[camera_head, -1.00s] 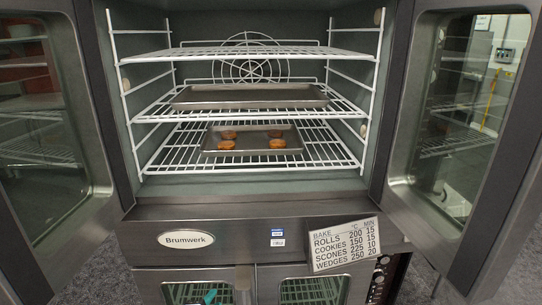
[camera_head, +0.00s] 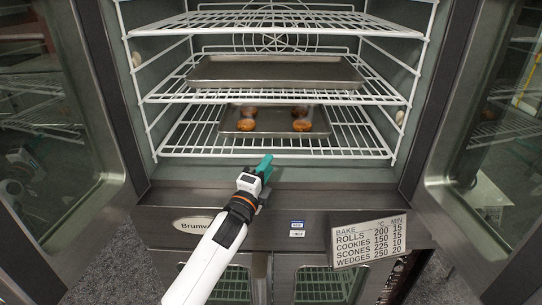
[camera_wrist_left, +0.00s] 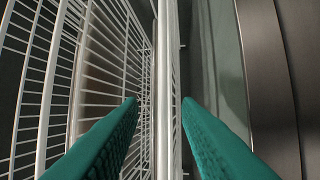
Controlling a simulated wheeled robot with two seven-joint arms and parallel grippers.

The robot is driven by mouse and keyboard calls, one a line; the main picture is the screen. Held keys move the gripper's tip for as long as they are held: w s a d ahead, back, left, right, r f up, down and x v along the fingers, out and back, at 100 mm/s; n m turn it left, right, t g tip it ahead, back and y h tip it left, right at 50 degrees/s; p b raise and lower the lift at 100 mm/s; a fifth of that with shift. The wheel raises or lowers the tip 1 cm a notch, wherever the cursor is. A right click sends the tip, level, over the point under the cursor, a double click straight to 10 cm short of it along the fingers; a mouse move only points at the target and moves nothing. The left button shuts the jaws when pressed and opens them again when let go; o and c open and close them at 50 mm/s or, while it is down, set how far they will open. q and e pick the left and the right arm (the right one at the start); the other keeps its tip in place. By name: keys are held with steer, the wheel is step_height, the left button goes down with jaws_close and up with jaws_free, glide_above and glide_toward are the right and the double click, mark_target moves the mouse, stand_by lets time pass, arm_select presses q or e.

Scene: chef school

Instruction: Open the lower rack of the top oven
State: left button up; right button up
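The top oven stands open. Its lower white wire rack (camera_head: 350,153) is inside, with its front bar near the oven's front opening. A tray (camera_head: 274,128) with several browned round pieces sits on this rack. I see gaps between the fingers and the bar, so contact is not clear. My right gripper is not in view.
A higher rack (camera_head: 170,98) carries an empty-looking tray (camera_head: 275,72), and another rack (camera_head: 270,22) is above it. Open glass doors stand at left (camera_head: 60,130) and right (camera_head: 490,150). A baking chart (camera_head: 370,240) is on the front panel, above a lower oven (camera_head: 320,285).

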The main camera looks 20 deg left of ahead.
arm_select(q)
steer(key=x, duration=0.3)
steer(key=shift+d+f, duration=0.1)
steer(key=shift+f, duration=0.1)
steer(key=shift+w+r, duration=0.15)
steer(key=shift+w, duration=0.1)
jaws_close()
